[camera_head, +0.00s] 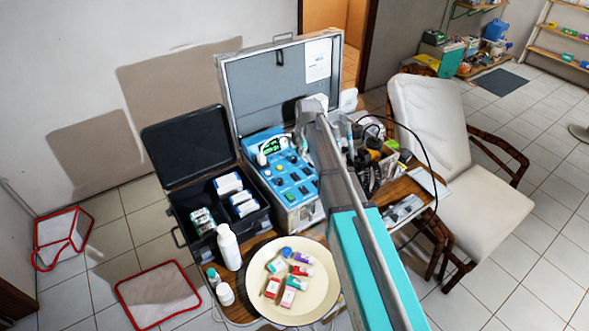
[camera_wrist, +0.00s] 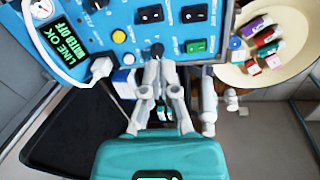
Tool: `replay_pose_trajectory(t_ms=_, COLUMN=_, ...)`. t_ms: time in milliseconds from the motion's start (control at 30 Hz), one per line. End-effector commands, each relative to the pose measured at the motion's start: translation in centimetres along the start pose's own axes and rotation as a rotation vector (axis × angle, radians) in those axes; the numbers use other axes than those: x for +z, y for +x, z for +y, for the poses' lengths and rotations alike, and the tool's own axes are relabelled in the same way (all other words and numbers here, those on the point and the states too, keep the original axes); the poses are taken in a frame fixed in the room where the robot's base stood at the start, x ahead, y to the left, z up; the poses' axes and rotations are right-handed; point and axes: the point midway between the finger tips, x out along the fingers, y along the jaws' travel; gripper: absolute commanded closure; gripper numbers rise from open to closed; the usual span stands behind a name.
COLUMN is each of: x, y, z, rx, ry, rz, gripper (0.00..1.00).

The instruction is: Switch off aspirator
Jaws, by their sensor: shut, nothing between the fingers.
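The portable dental unit is an open metal case with a blue control panel (camera_head: 286,174), left of my arm in the head view. In the wrist view the blue panel (camera_wrist: 172,31) fills the top middle, with black rocker switches (camera_wrist: 194,14), a green rocker switch (camera_wrist: 196,46), a yellow button (camera_wrist: 119,36) and a lit green display (camera_wrist: 57,40). Which control belongs to the aspirator is not clear. My gripper (camera_wrist: 158,62) is shut and empty, its tips over the panel's lower edge by a dark knob (camera_wrist: 157,49). Contact cannot be told. My arm hides the gripper in the head view.
A cream plate (camera_head: 262,306) with small coloured boxes is in front of the unit. A tray of tools (camera_head: 404,208) and a white chair (camera_head: 430,120) are at right.

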Motion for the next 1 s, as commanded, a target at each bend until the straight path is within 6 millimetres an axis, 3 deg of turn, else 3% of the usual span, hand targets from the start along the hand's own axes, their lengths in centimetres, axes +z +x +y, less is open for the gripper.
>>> replay_pose_trajectory(t_ms=33, x=-0.1, y=-0.2, z=0.9, rx=0.003, ry=-0.039, rz=0.001, gripper=1.00)
replay_pose_trajectory(t_ms=233, x=-0.4, y=-0.2, z=2.2, rx=0.011, ry=-0.138, rz=0.003, gripper=1.00)
replay_pose_trajectory(t_ms=1000, x=-0.5, y=0.7, z=2.4, rx=0.012, ry=-0.155, rz=0.003, gripper=1.00)
